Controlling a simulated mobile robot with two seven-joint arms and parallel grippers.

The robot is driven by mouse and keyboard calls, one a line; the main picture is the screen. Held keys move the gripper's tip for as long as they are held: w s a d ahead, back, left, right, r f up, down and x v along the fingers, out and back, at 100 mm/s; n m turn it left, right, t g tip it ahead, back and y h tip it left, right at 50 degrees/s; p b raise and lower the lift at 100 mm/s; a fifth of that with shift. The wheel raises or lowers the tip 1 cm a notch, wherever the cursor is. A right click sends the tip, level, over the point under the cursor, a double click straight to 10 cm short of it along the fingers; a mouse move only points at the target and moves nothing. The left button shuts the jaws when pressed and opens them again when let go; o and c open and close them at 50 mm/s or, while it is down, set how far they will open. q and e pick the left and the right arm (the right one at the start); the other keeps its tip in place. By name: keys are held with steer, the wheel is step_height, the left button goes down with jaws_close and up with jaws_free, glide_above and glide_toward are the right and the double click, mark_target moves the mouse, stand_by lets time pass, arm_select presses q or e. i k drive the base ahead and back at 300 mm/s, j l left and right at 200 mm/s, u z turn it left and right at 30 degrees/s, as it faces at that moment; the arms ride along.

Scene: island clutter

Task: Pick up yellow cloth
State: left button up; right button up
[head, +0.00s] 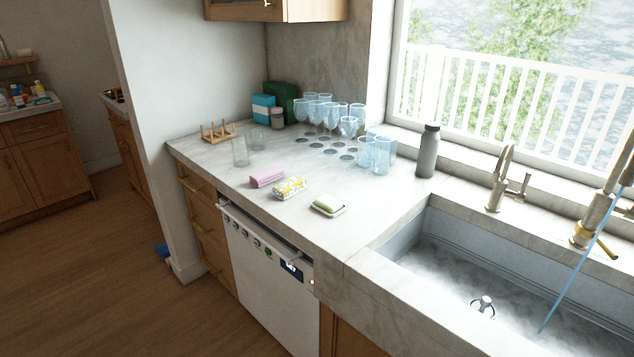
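A yellow-and-white patterned cloth (290,188), looking rolled or folded, lies on the grey marble counter (225,175) near its front edge, above the dishwasher. A pink block-shaped item (267,177) lies just to its left, and a green-and-white item (328,207), like a soap or sponge on a dish, lies to its right. Nothing covers the cloth. Neither of my grippers shows in the head view.
Several wine glasses (348,126) stand upside down or upright at the back, with tumblers (240,152) at the left. A grey bottle (428,151) stands by the window. The sink (450,280) opens at the right; the dishwasher (265,275) is shut below the counter.

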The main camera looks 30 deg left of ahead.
mark_target(283, 190)
steer(key=i+j+z, duration=0.2)
steer(key=j, duration=0.4)
steer(key=j+z, duration=0.15)
steer(key=j, duration=0.45)
steer(key=j+z, duration=0.2)
steer(key=j, duration=0.4)
steer(key=i+j, duration=0.1)
steer(key=j, duration=0.85)
steer(key=i+j+z, duration=0.1)
steer(key=j, duration=0.85)
